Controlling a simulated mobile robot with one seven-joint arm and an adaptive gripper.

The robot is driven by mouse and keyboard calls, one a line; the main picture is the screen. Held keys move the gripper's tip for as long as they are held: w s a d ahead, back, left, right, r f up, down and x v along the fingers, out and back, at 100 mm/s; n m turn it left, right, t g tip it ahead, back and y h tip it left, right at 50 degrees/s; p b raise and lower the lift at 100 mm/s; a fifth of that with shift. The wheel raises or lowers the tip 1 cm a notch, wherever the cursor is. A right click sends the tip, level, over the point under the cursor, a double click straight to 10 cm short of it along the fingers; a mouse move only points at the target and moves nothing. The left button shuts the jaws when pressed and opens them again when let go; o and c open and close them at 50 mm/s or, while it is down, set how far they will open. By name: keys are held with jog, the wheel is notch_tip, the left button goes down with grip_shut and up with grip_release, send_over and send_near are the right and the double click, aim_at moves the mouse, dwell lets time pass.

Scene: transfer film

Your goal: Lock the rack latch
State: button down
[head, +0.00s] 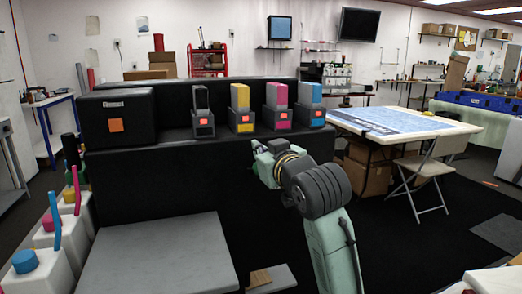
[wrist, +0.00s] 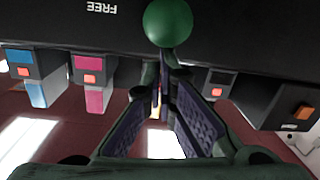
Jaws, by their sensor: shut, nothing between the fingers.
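In the wrist view a round green knob (wrist: 168,22) shows just beyond my fingertips, in front of a black panel. The word FREE (wrist: 101,7), upside down, is on that panel to the left of the knob. My gripper (wrist: 163,75) is shut and empty, with its tips close to the knob; I cannot tell whether they touch it. In the head view my gripper (head: 262,152) is at the front of the black rack (head: 160,165), below the cartridges. The knob and the FREE mark do not show there, and the rest of the latch is hidden.
Black (head: 202,110), yellow (head: 240,97), magenta (head: 277,95) and cyan (head: 310,94) cartridges stand in a row on the rack. A black box (head: 118,112) with an orange square is at its left. A grey platform (head: 160,255) lies in front; bottles (head: 75,230) stand left.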

jog(key=shift+f, duration=0.15)
jog(key=shift+s+f+t+b, duration=0.2)
jog(key=shift+t+b, duration=0.2)
jog(key=shift+b, duration=0.45)
